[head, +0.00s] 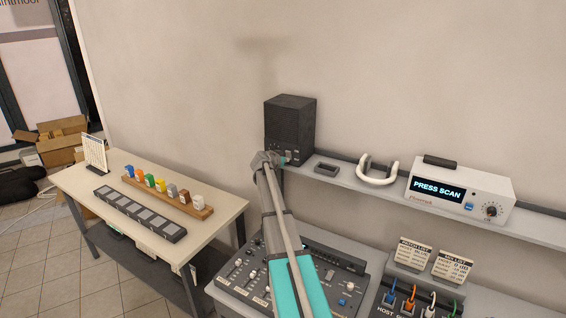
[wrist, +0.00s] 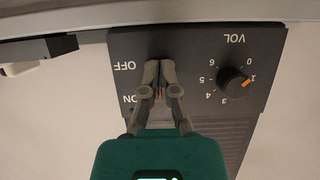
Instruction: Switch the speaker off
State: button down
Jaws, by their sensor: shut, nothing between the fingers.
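The speaker (head: 291,118) is a dark grey box on the left end of the wall shelf in the head view. Its lower front panel (wrist: 200,50) fills much of the wrist view, with OFF and ON labels and a black VOL knob (wrist: 232,81) whose orange mark points near 1. My gripper (head: 268,160) is at the speaker's lower front. In the wrist view my gripper (wrist: 159,66) is shut and empty, its fingertips over the panel beside the OFF label. A bit of orange (wrist: 162,92) shows between the fingers. They hide the switch, so its position and any contact cannot be told.
The shelf (head: 340,178) also holds a small dark tray (head: 327,170), a white headband-like piece (head: 377,172) and a white box reading PRESS SCAN (head: 462,187). A mixing console (head: 330,262) lies below my arm. A side table (head: 90,178) stands left.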

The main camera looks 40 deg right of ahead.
jog(key=shift+a+r+p, duration=0.15)
jog(key=shift+r+p, duration=0.65)
jog(key=shift+r, duration=0.05)
jog(key=shift+a, duration=0.1)
jog(key=s+a, duration=0.5)
jog(key=a, duration=0.8)
dwell(0.3)
dwell(0.5)
